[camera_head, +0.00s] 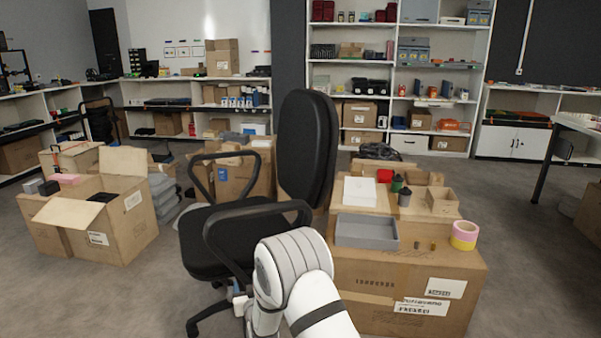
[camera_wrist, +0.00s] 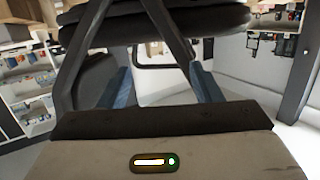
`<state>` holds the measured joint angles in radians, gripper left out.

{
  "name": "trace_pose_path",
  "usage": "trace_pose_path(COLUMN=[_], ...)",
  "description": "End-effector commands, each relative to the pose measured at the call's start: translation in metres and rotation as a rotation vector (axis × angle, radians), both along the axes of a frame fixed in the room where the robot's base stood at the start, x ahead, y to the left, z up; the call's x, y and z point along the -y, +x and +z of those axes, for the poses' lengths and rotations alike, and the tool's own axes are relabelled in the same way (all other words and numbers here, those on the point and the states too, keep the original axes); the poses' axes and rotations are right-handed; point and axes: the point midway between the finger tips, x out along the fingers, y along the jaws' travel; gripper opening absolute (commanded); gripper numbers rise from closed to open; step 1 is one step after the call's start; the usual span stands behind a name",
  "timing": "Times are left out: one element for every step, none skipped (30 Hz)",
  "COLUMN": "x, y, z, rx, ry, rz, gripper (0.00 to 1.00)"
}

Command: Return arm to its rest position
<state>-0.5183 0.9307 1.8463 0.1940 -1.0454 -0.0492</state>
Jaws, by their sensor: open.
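My white arm rises at the bottom centre of the head view, in front of the black office chair (camera_head: 308,150). My gripper is hidden in the head view. In the wrist view my gripper (camera_wrist: 160,85) shows two blue-grey fingers set wide apart, with nothing held between them. The chair's dark frame and armrest (camera_wrist: 150,22) fill the top of the wrist view, close beyond the fingers. I cannot tell whether they touch.
A large carton (camera_head: 400,310) stands right of my arm, bearing a grey tray (camera_head: 367,231), tape rolls (camera_head: 463,236) and small items. An open carton (camera_head: 120,225) stands at left. Shelves (camera_head: 395,70) line the back. Bare floor shows at right.

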Motion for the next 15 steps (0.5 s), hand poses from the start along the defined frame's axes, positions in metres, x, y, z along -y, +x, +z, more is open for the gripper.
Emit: trace_pose_path(x=[0.015,0.023,0.034,0.043,0.051,0.063,0.071,0.081,0.093,0.102,0.111,0.124,0.133,0.142,0.155], y=[0.004,0.004,0.003,0.002,0.0,-0.004,-0.008,-0.011,-0.018,-0.023,-0.029,-0.039,-0.046,-0.054,-0.065], z=[0.048,0.064,0.083,0.098,0.113,0.133,0.147,0.161,0.179,0.193,0.207,0.224,0.237,0.25,0.267], rx=[-0.037,-0.065,-0.102,-0.13,-0.158,-0.194,-0.222,-0.249,-0.286,-0.314,-0.341,-0.378,-0.406,-0.434,-0.47], ry=[-0.007,-0.014,-0.023,-0.03,-0.037,-0.046,-0.052,-0.059,-0.067,-0.074,-0.081,-0.09,-0.097,-0.103,-0.111], rz=[-0.012,-0.017,-0.025,-0.03,-0.035,-0.042,-0.046,-0.053,-0.06,-0.066,-0.072,-0.079,-0.085,-0.091,-0.099], gripper=[0.58,0.58,0.58,0.58,0.58,0.58,0.58,0.58,0.58,0.58,0.58,0.58,0.58,0.58,0.58])
